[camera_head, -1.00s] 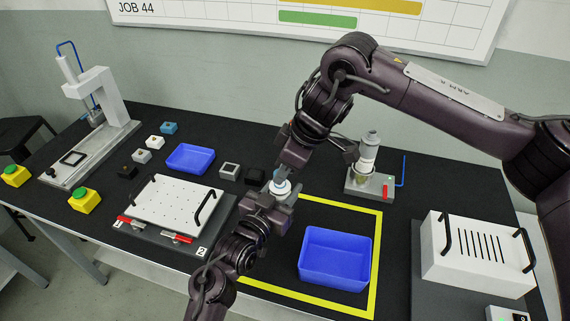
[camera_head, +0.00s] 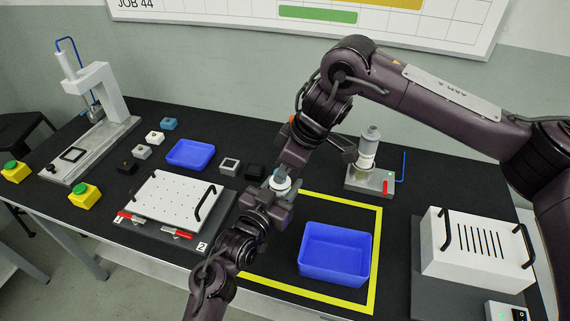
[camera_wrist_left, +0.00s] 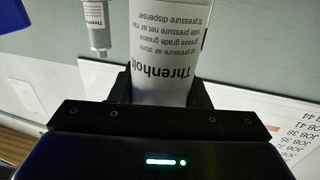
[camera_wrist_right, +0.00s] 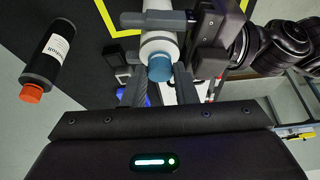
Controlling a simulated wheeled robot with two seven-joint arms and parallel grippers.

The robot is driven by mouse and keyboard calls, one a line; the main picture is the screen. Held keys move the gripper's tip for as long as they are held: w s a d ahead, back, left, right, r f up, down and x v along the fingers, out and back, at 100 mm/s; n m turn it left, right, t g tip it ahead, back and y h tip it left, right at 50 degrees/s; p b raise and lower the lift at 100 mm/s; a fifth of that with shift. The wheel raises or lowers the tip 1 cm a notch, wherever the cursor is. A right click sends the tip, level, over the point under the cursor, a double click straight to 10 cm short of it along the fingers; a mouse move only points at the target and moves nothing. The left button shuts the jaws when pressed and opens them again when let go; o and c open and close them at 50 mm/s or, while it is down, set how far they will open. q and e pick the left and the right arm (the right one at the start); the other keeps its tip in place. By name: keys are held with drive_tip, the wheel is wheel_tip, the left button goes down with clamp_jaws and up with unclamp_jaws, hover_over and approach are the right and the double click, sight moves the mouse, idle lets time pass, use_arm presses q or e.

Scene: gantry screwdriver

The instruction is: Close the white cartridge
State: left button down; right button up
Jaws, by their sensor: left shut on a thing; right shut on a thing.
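The white cartridge (camera_head: 280,184) is held above the table near its middle, blue cap (camera_wrist_right: 160,70) upward. My left gripper (camera_head: 268,208) is shut around its white body; in the left wrist view the labelled body (camera_wrist_left: 162,50) fills the space between the fingers. My right gripper (camera_wrist_right: 158,88) comes from above and is shut on the blue cap. In the right wrist view the cap sits against the end of the white body (camera_wrist_right: 158,40), seemingly in line with it. How far the thread is engaged cannot be seen.
A blue bin (camera_head: 335,277) stands inside the yellow outline below the grippers. A dispenser stand (camera_head: 370,180) with another cartridge is behind to the right. A dark cartridge with an orange cap (camera_wrist_right: 32,93) shows in the right wrist view. A white perforated fixture (camera_head: 172,205) lies left.

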drive_tip(key=m, duration=0.2)
drive_tip(key=shift+s+a+m+t+h, duration=0.1)
drive_tip(key=shift+s+m+t+h, duration=0.1)
drive_tip(key=shift+m+t+h, duration=0.15)
drive_tip(key=m+t, duration=0.1)
drive_tip(key=m, duration=0.2)
drive_tip(key=shift+s+a+h, duration=0.15)
drive_tip(key=shift+h, duration=0.2)
drive_tip(key=m, duration=0.1)
drive_tip(key=m+h, duration=0.1)
drive_tip(key=m, duration=0.1)
drive_tip(key=m+t, duration=0.1)
drive_tip(key=m, duration=0.1)
drive_tip(key=shift+a+h, duration=0.25)
drive_tip(key=shift+h, duration=0.15)
drive_tip(key=shift+m+h, duration=0.3)
drive_tip(key=shift+m, duration=0.85)
drive_tip(key=o, duration=0.9)
drive_tip(key=shift+r, duration=2.25)
